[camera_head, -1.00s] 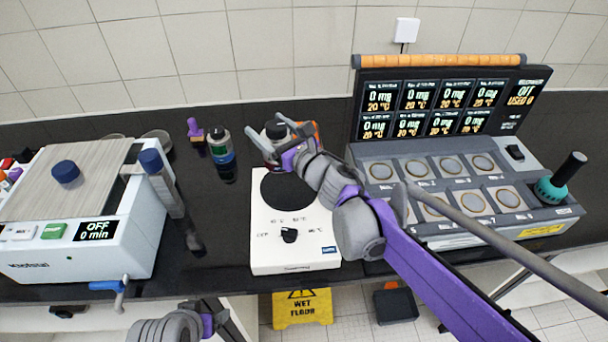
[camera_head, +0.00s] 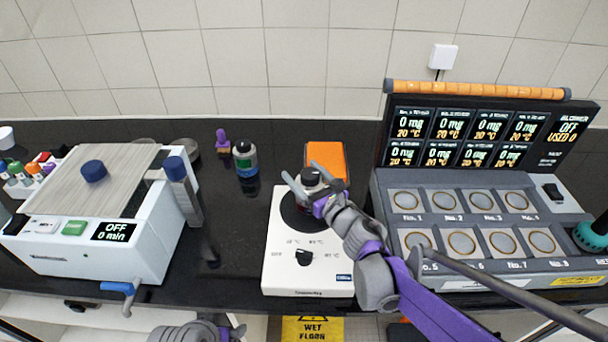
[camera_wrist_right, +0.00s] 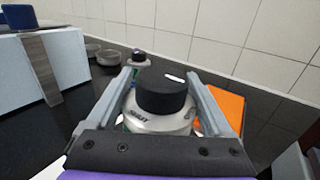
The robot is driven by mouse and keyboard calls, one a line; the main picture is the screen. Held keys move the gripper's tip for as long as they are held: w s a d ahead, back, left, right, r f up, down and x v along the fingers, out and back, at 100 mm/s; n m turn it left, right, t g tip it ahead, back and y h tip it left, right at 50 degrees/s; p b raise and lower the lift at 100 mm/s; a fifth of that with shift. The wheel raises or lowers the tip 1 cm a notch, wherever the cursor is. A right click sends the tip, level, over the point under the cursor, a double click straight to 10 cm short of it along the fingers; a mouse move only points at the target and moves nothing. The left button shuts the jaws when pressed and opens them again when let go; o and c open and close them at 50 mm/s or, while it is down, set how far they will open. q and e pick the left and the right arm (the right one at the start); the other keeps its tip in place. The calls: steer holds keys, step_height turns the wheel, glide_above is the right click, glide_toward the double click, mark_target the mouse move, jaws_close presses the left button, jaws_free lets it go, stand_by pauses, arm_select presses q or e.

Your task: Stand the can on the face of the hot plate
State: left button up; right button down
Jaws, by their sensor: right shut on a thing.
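The can (camera_head: 311,182) has a black cap and a silvery shoulder. It is between the fingers of my right gripper (camera_head: 309,190), which is shut on it. In the right wrist view the can (camera_wrist_right: 158,123) is upright between both fingers, its lower body hidden. The hot plate (camera_head: 307,274) is a white unit with a round black face (camera_head: 297,213) and a black knob in front. The can appears over the rear part of the face; whether it touches is hidden by the gripper. My left gripper is not in view; only part of that arm shows at the bottom.
An orange pad (camera_head: 327,158) lies behind the hot plate. A bottle with a blue-green label (camera_head: 245,162) and a small purple item (camera_head: 222,141) stand to its left. A multi-station balance (camera_head: 470,205) is at the right, a white shaker unit (camera_head: 110,225) at the left.

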mark_target(318, 190)
steer(key=shift+f, duration=0.15)
steer(key=shift+c, duration=0.5)
jaws_free()
steer(key=shift+o, duration=0.5)
steer(key=shift+r, duration=0.25)
steer(key=v, duration=1.2)
steer(key=shift+f, duration=0.1)
